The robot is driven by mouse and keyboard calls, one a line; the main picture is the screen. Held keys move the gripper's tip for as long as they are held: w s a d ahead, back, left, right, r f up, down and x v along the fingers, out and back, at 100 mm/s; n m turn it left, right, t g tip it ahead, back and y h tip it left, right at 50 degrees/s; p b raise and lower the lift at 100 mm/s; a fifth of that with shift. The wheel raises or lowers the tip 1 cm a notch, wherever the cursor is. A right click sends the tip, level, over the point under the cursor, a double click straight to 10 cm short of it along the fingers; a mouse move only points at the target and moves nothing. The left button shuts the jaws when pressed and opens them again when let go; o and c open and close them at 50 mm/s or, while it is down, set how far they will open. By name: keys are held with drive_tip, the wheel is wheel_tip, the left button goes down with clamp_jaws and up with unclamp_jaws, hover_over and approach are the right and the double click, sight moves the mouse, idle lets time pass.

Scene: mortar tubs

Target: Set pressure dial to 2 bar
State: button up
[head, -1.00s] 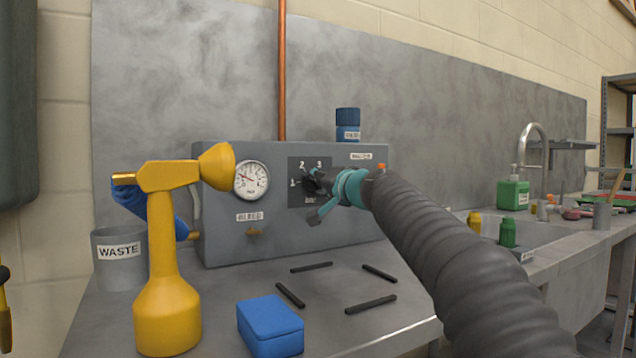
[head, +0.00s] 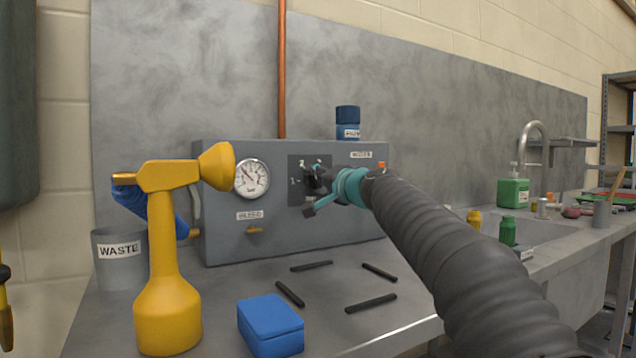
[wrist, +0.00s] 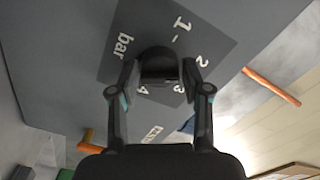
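The pressure dial is a dark round knob (wrist: 158,64) on a dark plate (wrist: 205,42) marked 1, 2, 3, 4 and bar in the wrist view. The plate (head: 295,188) is on the front of a grey box (head: 222,222) in the head view. My gripper (wrist: 160,74) has one finger on each side of the knob, closed close about it. The gripper (head: 314,184) hides most of the knob in the head view. Which number the knob points to cannot be told. The round white gauge (head: 252,179) has its needle toward the upper left.
A yellow bottle-shaped tool (head: 168,270) stands at the left front, beside the WASTE bin (head: 119,275). A blue box (head: 270,325) and several black sticks (head: 371,304) lie on the bench. A blue-capped container (head: 347,116) stands on the box. A copper pipe (head: 282,70) rises behind.

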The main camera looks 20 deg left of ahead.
drive_tip(key=shift+o, duration=0.7)
drive_tip(key=shift+d, duration=0.1)
drive_tip(key=v, duration=1.2)
